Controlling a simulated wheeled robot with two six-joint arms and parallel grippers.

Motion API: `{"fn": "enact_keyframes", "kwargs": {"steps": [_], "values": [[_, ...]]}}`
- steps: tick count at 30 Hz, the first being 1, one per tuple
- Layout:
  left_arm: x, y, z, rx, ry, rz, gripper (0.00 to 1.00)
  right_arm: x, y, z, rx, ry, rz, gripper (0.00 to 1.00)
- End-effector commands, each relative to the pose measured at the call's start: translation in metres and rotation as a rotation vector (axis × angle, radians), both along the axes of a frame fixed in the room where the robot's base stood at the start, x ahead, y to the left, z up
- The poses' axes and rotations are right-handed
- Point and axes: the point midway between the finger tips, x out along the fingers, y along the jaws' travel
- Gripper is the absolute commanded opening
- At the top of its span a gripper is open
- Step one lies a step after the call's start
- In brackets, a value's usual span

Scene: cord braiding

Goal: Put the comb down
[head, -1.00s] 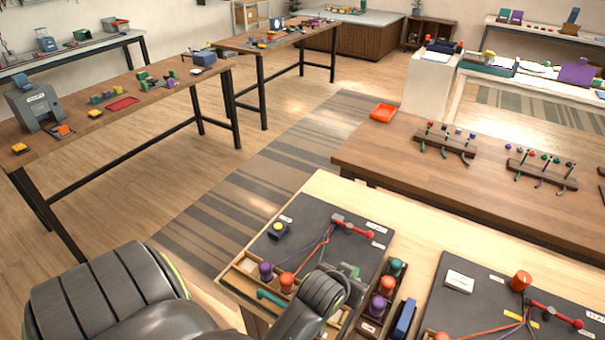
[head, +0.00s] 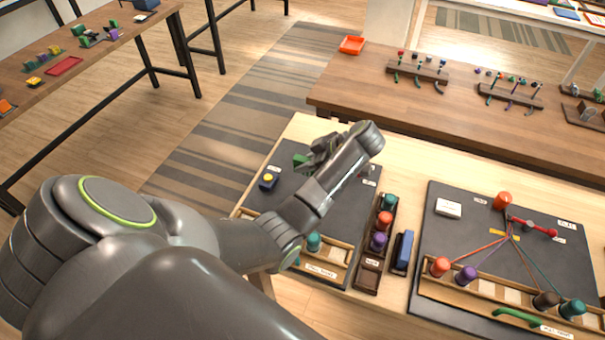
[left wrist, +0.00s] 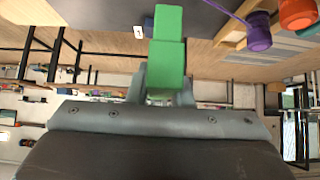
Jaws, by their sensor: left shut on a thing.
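My left gripper (head: 318,152) is above the left dark board (head: 340,190), its arm reaching over from the left. It is shut on a green piece, taken to be the comb (head: 300,160), held above the board's far part. In the left wrist view the comb (left wrist: 167,52) is a plain green block standing out between the fingers; no teeth show. The gap between comb and board cannot be judged. My right gripper is not in view.
A yellow-topped dark block (head: 268,181) sits close by on the left board. A spool box (head: 366,275) and a blue block (head: 403,250) stand to the right. The right board (head: 455,232) carries strung cords. My arm hides much of the left rack (head: 335,275).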

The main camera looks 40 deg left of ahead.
Motion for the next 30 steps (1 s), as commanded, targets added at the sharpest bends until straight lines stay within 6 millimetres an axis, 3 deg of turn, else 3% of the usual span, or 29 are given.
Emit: {"fn": "enact_keyframes", "kwargs": {"steps": [15,26,30], "values": [[0.000,-0.001,-0.060,-0.002,0.000,0.009,0.00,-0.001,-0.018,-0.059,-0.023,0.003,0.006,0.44],[0.000,-0.001,-0.081,-0.003,0.001,0.008,0.00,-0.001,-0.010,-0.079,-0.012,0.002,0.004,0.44],[0.000,-0.001,-0.097,-0.004,0.003,0.007,0.00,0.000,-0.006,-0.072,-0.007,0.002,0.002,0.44]]}}
